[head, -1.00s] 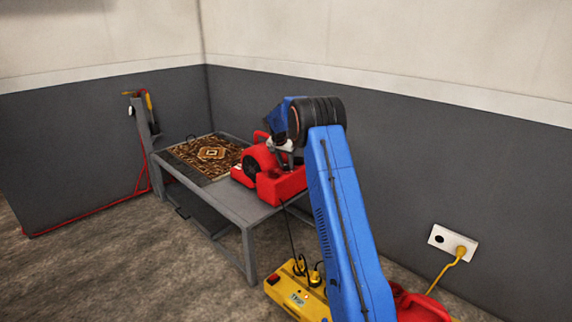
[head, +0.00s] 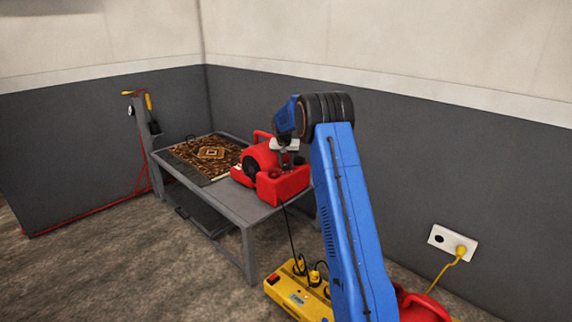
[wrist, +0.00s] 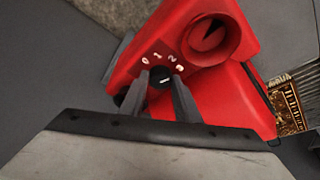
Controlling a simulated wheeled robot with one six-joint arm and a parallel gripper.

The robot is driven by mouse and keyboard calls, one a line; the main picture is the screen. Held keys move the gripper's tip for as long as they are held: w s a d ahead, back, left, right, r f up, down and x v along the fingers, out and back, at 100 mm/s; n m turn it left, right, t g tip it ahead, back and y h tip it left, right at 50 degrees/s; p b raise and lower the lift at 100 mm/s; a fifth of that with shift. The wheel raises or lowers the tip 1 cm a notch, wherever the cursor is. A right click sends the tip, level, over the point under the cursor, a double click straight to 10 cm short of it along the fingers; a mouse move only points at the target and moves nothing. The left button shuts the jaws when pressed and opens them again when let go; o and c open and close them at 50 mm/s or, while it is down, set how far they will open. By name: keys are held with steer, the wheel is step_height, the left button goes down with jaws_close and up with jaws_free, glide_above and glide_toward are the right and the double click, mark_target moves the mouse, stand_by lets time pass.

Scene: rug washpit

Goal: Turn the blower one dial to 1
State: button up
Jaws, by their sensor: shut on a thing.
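The red blower (head: 270,188) stands on the grey table, and its top panel (wrist: 205,92) fills the middle of the wrist view. Its black dial (wrist: 160,74) sits below an arc of white marks, 0, 1, 2 and 3 from left to right. My gripper (wrist: 158,88) has a finger on each side of the dial and is shut on it. In the head view my gripper (head: 286,158) comes down on the blower from above. I cannot tell which mark the dial points at. The fingers hide its lower sides.
A patterned rug (head: 212,152) lies on the table (head: 225,198) left of the blower. A yellow power box (head: 300,292) with plugs is on the floor, and a red object (head: 420,305) is partly behind my arm. A wall socket (head: 440,238) is at right.

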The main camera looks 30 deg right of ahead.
steer(key=n, duration=0.2)
steer(key=n+y, duration=0.1)
steer(key=n, duration=0.1)
steer(key=n+y, duration=0.1)
steer(key=n, duration=0.1)
steer(key=shift+d+t, duration=0.25)
steer(key=shift+t, duration=0.15)
steer(key=shift+d+n+g+y, duration=0.15)
steer(key=shift+n+y, duration=0.5)
steer(key=shift+n, duration=0.85)
steer(key=shift+a+n+g+y, duration=0.15)
steer(key=shift+n+y, duration=0.5)
steer(key=shift+n, duration=0.85)
steer(key=shift+d, duration=0.1)
steer(key=o, duration=0.7)
steer(key=shift+o, duration=0.2)
steer(key=v, duration=1.7)
steer(key=shift+s, duration=0.15)
steer(key=shift+d+r, duration=0.1)
steer(key=shift+d, duration=0.05)
